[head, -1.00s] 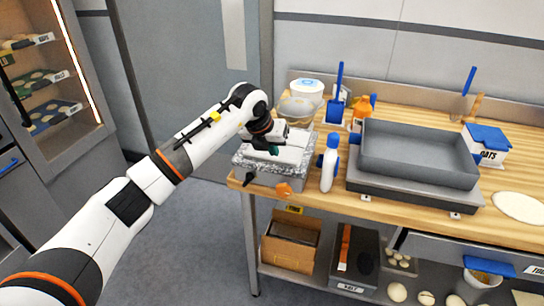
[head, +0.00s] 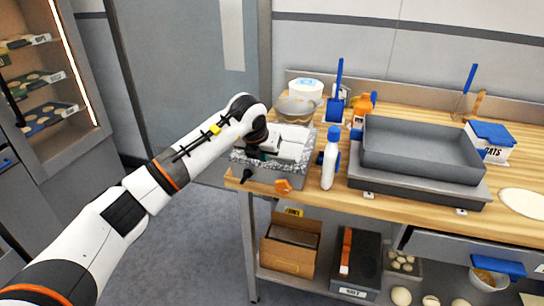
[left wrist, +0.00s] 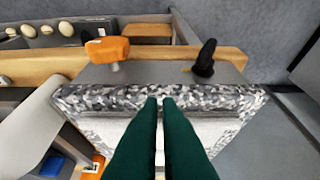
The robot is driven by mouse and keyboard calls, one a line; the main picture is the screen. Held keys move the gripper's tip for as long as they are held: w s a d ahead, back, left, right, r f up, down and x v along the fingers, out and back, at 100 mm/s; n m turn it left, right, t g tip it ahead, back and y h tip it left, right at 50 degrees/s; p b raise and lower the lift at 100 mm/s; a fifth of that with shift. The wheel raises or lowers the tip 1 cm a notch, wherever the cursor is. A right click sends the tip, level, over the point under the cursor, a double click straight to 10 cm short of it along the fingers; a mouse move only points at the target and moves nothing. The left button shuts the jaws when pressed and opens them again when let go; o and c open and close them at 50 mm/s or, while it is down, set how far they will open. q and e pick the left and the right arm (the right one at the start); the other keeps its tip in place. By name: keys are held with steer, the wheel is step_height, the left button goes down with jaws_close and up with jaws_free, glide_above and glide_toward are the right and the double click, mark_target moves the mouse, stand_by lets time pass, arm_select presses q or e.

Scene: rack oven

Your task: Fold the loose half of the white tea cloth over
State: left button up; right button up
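The white tea cloth (head: 291,143) lies on a grey speckled slab (head: 297,167) at the left end of the wooden bench. In the left wrist view its white surface (left wrist: 105,130) shows on both sides of my fingers. My left gripper (left wrist: 160,100) has its dark green fingers almost together, with only a thin gap, over the slab's speckled edge (left wrist: 85,98). I see no cloth clearly pinched between them. In the head view my left gripper (head: 254,152) is at the slab's left side, and the wrist hides part of the cloth. My right gripper is out of view.
An orange knob (head: 283,186) and a black knob (head: 247,175) stand at the slab's front. A white-and-blue bottle (head: 329,165) is close on its right, a bowl (head: 295,108) behind. A large grey tin (head: 418,155) stands further right. Floor is free left of the bench.

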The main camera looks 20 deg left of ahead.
arm_select(q)
steer(key=shift+f, duration=0.6)
steer(key=shift+w+b, duration=0.4)
steer(key=shift+w, duration=0.7)
stand_by(0.3)
steer(key=shift+r, duration=0.2)
steer(key=shift+w+r+p, duration=0.15)
steer(key=shift+r+p, duration=0.2)
steer(key=shift+r, duration=0.35)
steer(key=shift+w+r+p, duration=0.25)
steer(key=shift+r+p, duration=0.1)
steer(key=shift+r, duration=0.25)
steer(key=shift+w+r, duration=0.1)
steer(key=shift+r, duration=0.05)
